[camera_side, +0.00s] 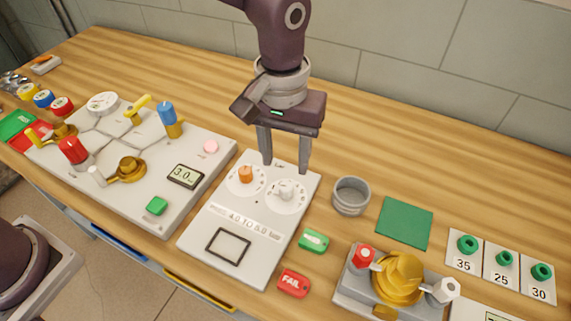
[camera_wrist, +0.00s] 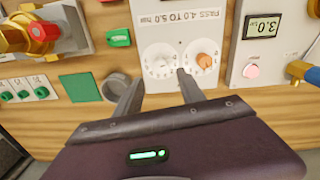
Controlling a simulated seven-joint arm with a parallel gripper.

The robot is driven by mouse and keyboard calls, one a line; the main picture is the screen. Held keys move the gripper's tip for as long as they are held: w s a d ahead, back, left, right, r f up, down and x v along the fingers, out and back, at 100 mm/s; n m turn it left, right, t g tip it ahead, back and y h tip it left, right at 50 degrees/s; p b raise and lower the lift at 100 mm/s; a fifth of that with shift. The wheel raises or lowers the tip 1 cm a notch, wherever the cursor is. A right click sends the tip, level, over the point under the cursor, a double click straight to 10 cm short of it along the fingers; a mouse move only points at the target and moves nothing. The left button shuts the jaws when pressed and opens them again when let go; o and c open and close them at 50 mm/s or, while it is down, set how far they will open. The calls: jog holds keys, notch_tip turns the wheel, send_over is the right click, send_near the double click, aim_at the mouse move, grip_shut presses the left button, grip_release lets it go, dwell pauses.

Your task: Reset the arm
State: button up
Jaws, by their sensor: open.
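My gripper (camera_side: 285,158) is open and empty, pointing down over the far end of a white panel (camera_side: 262,235) with two dials. In the side view its fingers are near the orange knob (camera_side: 246,174) and the white knob (camera_side: 285,189); I cannot tell the exact height or whether they touch. In the wrist view the open fingers (camera_wrist: 157,88) show below the white knob (camera_wrist: 161,67) and the orange knob (camera_wrist: 204,60), apart from both. The panel reads "PASS 4.0 TO 5.0 bar" and has an empty black square outline.
A larger valve board (camera_side: 140,195) with a 3.0 display (camera_side: 185,175) stands left. To the right are a grey cup (camera_side: 351,195), a green square (camera_side: 404,223), a brass valve fixture (camera_side: 400,278) and numbered cards. A green tag (camera_side: 313,241) and a red FAIL tag (camera_side: 293,283) lie beside the panel.

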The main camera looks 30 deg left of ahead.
dwell(0.3)
jog(key=s+a+r+t+h, duration=0.1)
jog(key=s+a+r, duration=0.1)
jog(key=a+r, duration=0.4)
jog(key=s+a+r+t, duration=0.1)
jog(key=s+a+r, duration=0.2)
jog(key=a+r, duration=0.4)
jog(key=s+a+t, duration=0.1)
jog(key=s+a, duration=0.4)
jog(key=s, duration=0.3)
jog(key=s+a+m+t+y, duration=0.1)
jog(key=s+a+t, duration=0.1)
jog(key=s+a, duration=0.4)
jog(key=shift+s+r+t, duration=0.3)
jog(key=shift+s+r, duration=0.15)
jog(key=shift+s, duration=0.5)
jog(key=shift+a, duration=0.1)
